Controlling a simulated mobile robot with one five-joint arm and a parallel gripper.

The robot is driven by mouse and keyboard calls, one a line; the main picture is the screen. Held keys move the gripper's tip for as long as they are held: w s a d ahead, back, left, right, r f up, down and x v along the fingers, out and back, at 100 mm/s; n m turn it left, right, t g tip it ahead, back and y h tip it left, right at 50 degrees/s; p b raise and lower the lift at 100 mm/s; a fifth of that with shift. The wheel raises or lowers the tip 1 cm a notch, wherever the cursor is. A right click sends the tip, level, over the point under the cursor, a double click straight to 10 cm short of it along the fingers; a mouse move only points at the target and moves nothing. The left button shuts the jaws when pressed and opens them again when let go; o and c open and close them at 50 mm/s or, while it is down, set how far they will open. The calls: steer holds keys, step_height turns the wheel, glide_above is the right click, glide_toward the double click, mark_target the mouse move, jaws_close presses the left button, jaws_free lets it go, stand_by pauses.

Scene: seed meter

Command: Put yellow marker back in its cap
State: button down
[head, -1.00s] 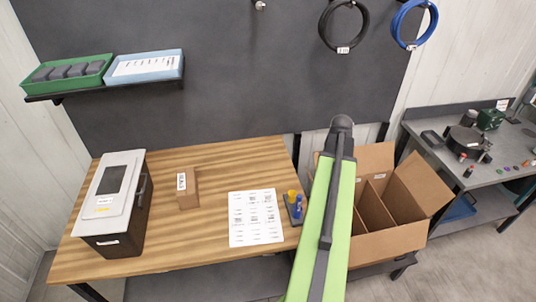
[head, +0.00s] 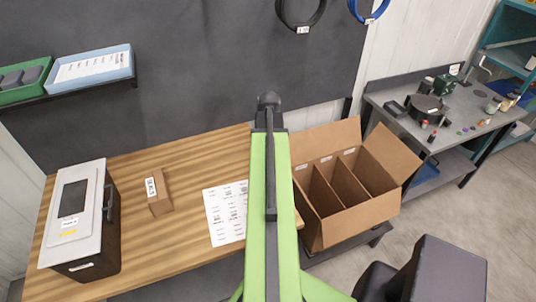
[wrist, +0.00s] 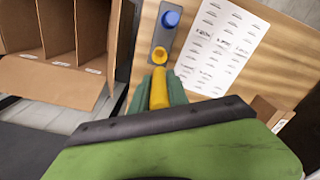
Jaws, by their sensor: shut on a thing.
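My gripper (wrist: 160,77) is shut on the yellow marker (wrist: 159,93), which stands out between its green fingers in the wrist view. A grey holder (wrist: 163,38) lies just beyond the fingertips on the wooden table. The yellow cap (wrist: 159,56) sits in the holder with a dark opening, very close to the marker's far end. I cannot tell whether they touch. A blue marker or cap (wrist: 171,19) stands farther along the holder. In the head view my green arm hides the holder, the marker and my gripper.
A printed sheet (wrist: 219,45) lies beside the holder. The wooden table (head: 150,228) also bears a grey-lidded case (head: 92,200) and a small brown box (head: 157,191). An open divided carton (head: 357,212) stands right of the table.

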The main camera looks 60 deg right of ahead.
steer(key=shift+f+b, duration=3.75)
steer(key=shift+f, duration=0.15)
steer(key=shift+s+f+b, duration=0.1)
steer(key=shift+f+b, duration=0.3)
steer(key=shift+f+b, duration=0.5)
steer(key=shift+b, duration=0.05)
steer(key=shift+f, duration=0.1)
steer(key=shift+f+b, duration=0.4)
steer(key=shift+b, duration=0.1)
steer(key=shift+f, duration=0.1)
steer(key=shift+f+b, duration=0.4)
steer(key=shift+b, duration=0.1)
steer(key=shift+f+b, duration=0.7)
